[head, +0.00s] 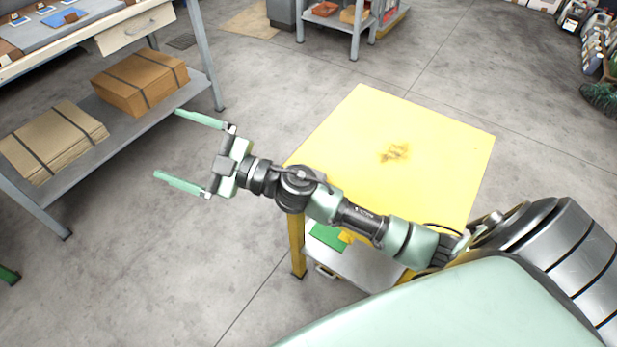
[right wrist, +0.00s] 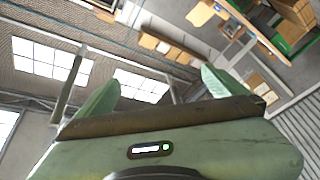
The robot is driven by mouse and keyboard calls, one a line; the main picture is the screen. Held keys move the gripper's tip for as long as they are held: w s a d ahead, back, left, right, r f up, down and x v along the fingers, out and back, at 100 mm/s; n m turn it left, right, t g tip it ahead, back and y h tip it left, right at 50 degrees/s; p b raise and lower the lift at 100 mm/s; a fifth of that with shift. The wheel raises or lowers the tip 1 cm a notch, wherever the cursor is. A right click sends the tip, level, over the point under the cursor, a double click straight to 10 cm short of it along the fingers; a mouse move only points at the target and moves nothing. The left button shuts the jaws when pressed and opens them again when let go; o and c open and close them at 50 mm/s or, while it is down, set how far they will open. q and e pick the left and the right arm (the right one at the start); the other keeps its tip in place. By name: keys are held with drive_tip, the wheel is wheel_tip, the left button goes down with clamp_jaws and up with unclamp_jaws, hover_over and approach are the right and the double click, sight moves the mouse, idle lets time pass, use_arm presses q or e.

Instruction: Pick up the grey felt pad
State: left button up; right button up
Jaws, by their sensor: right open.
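I cannot make out a grey felt pad for certain in either view. My right gripper (head: 166,144) is wide open and empty in the head view, reaching left past the yellow table and held over the floor beside the workbench's lower shelf. Its two pale green fingers point left. In the right wrist view the open gripper (right wrist: 158,78) has nothing between its fingers, with windows and a wall beyond. My left gripper is not seen.
A yellow-topped table (head: 430,135) with a dark stain stands under my right arm. The workbench (head: 85,52) at upper left holds small items; its lower shelf (head: 115,125) carries a strapped cardboard box (head: 140,85) and strapped flat cardboard (head: 52,140). Open floor lies between.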

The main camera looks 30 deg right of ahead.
drive_tip(key=s+a+n+g+y, duration=0.2)
drive_tip(key=a+n+g+y, duration=0.1)
drive_tip(key=n+g, duration=0.2)
drive_tip(key=n+g+h, duration=0.2)
drive_tip(key=g+h, duration=0.9)
drive_tip(key=h, duration=0.6)
hover_over(309, 171)
drive_tip(key=f, duration=1.3)
drive_tip(key=shift+s+a+f, duration=0.25)
drive_tip(key=shift+a+f, duration=0.1)
drive_tip(key=f, duration=0.6)
drive_tip(key=shift+s+f, duration=0.2)
drive_tip(key=shift+f, duration=0.5)
drive_tip(key=c, duration=1.4)
